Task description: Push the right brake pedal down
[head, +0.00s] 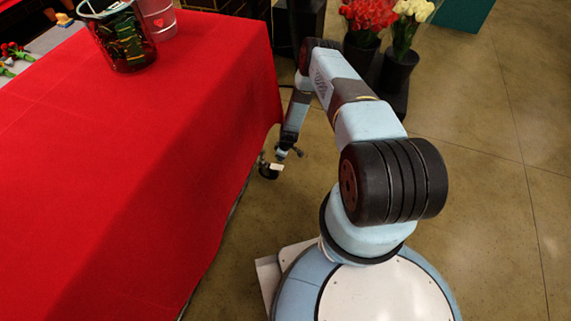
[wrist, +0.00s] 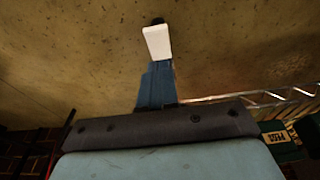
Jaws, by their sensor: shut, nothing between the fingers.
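A small black caster wheel (head: 267,172) stands on the floor just beyond the edge of the red table. A small pale, pedal-like piece (head: 277,167) shows right against it. In the wrist view a white piece (wrist: 157,42) lies straight beyond my gripper's blue fingers, with a small dark bit (wrist: 157,21) past it. My gripper (head: 282,154) is shut and empty, low beside the table and right by the pale piece. The shut fingers (wrist: 158,82) overlap the white piece in the wrist view. I cannot tell whether they touch it or whether it is pressed down.
The red-covered table (head: 120,170) fills the left, with a dark pot (head: 126,42) on top. A metal rail (wrist: 265,97) runs at right in the wrist view. The floor to the right is clear.

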